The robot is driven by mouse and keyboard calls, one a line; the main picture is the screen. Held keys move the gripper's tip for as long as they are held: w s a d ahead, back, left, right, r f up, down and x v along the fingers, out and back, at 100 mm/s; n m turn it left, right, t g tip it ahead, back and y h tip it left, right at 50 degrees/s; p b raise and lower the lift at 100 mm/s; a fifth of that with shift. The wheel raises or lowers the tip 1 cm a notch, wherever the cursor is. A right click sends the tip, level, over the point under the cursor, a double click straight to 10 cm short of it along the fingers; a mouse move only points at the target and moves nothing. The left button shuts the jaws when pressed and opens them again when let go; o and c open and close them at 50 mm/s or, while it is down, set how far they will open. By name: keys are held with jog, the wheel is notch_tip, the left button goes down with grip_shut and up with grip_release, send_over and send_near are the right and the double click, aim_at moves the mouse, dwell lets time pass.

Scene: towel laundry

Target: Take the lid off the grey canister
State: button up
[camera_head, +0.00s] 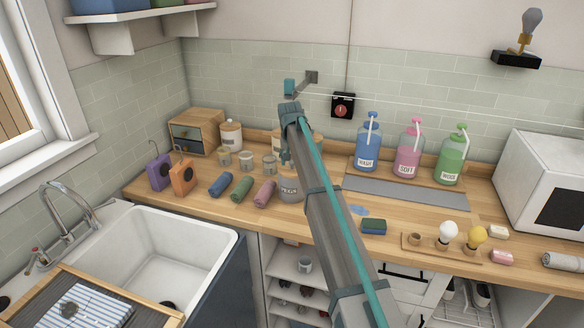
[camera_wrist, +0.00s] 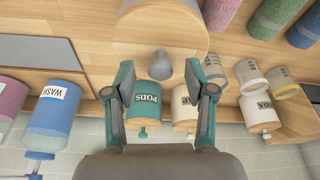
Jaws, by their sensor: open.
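The grey canister (camera_head: 290,188) stands on the wooden counter, its label partly readable and its top hidden by my arm in the head view. In the wrist view a round wood-coloured lid (camera_wrist: 185,25) with a grey knob (camera_wrist: 165,69) shows at the top, seated on a pale grey body at the picture's edge. My gripper (camera_wrist: 167,82) is open, one finger on each side of the knob in the picture. I see no contact with the knob. In the head view my gripper (camera_head: 286,156) is mostly hidden behind my arm, above the canister.
Blue, pink and green bottles (camera_head: 408,155) stand right. A sink (camera_head: 165,250) is front left.

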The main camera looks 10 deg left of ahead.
jog(key=shift+w+f, duration=0.15)
jog(key=shift+f, duration=0.5)
grip_shut()
jog(key=shift+r, duration=0.1)
